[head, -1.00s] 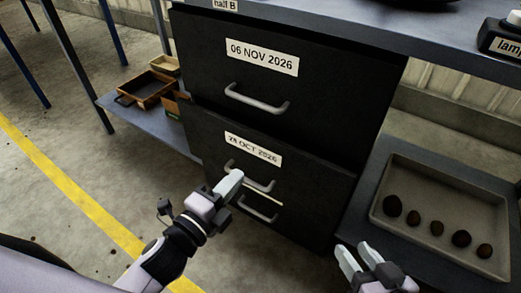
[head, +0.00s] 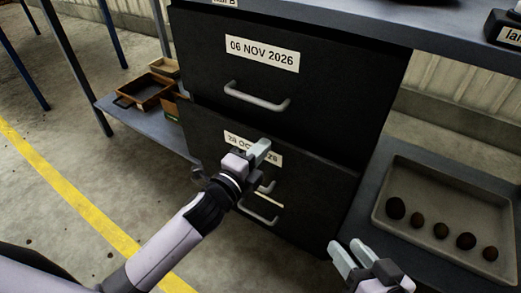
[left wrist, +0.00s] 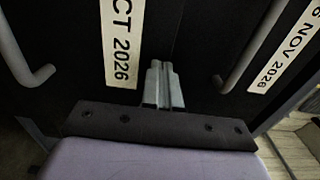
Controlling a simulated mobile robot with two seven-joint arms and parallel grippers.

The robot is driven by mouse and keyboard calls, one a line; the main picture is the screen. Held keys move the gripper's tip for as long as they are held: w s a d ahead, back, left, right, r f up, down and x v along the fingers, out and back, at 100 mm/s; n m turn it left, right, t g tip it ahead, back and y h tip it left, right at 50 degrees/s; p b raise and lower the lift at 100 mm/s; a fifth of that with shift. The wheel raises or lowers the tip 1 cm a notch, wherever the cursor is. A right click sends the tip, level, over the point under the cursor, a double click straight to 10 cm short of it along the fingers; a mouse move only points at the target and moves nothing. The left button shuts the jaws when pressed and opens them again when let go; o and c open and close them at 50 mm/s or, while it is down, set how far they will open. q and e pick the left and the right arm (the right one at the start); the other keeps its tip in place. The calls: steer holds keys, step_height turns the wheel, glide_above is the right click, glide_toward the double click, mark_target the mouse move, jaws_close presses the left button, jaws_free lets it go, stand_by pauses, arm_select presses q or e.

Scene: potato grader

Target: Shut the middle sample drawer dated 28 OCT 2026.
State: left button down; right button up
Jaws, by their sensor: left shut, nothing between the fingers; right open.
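The middle drawer (head: 318,185) has a dark front and a white label (head: 233,137) reading 28 OCT 2026, partly covered by my left gripper. Its front stands a little forward of the top drawer (head: 345,95). The middle drawer's handle (head: 268,187) is mostly hidden behind my left arm. My left gripper (head: 262,146) is shut and empty, its tips in front of the label's right part. In the left wrist view, the fingers (left wrist: 158,68) point at the dark front beside the label (left wrist: 122,40); contact cannot be told. My right gripper (head: 345,252) is open and empty at lower right.
The top drawer carries the label 06 NOV 2026 (head: 262,53) and a grey handle (head: 256,97). Another handle (head: 258,215) shows below the middle one. A tray (head: 455,187) with several potatoes stands at right. Wooden boxes (head: 146,90) sit on a left shelf.

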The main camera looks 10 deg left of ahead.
mark_target(270, 135)
arm_select(q)
steer(key=x, duration=0.4)
steer(key=shift+w, duration=0.1)
steer(key=shift+w+r, duration=0.1)
steer(key=shift+r, duration=0.1)
stand_by(0.4)
